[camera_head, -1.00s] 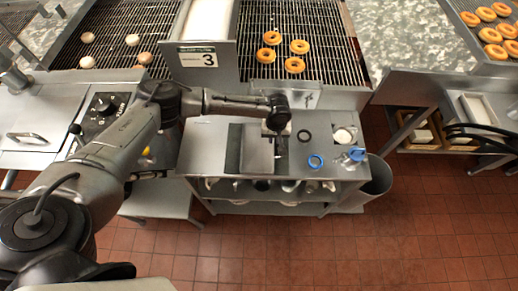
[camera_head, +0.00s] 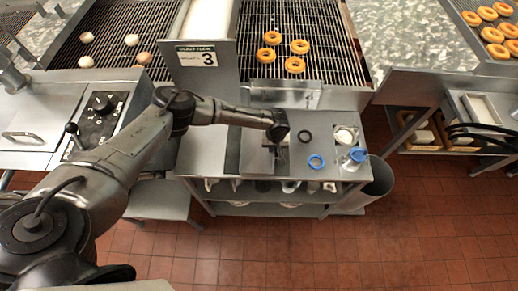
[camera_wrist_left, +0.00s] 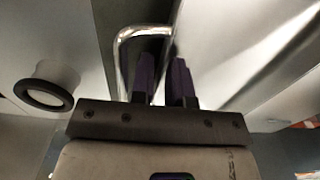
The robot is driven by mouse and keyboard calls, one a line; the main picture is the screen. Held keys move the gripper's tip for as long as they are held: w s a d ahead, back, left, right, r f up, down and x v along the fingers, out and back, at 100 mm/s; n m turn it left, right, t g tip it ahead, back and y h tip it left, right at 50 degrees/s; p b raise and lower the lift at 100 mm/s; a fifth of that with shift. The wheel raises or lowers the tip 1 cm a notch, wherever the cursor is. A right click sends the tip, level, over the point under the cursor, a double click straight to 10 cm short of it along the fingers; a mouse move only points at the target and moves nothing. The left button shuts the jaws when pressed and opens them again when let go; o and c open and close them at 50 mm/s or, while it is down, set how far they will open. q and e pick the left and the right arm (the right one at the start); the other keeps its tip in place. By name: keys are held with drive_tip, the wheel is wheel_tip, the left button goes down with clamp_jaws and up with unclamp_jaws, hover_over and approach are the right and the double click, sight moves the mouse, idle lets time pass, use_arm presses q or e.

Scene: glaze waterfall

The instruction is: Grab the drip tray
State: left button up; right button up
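The drip tray appears to be the flat grey metal piece (camera_head: 256,158) on the small steel work table in the head view. In the left wrist view a chrome loop handle (camera_wrist_left: 122,62) rises beside a pale metal panel. My left gripper (camera_head: 277,147) is low over the right edge of the grey piece. In the left wrist view its two dark purple fingers (camera_wrist_left: 164,82) are at the handle, with a narrow gap between them. My right gripper is not in view.
A black ring (camera_head: 305,136), a blue ring (camera_head: 316,161) and a clear container with blue (camera_head: 355,157) stand right of the gripper. Doughnuts (camera_head: 295,65) lie on the wire rack behind. A grey bin (camera_head: 376,185) stands at the table's right end.

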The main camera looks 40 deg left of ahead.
use_arm(q)
clamp_jaws()
drive_tip(key=shift+r, duration=0.1)
idle(0.4)
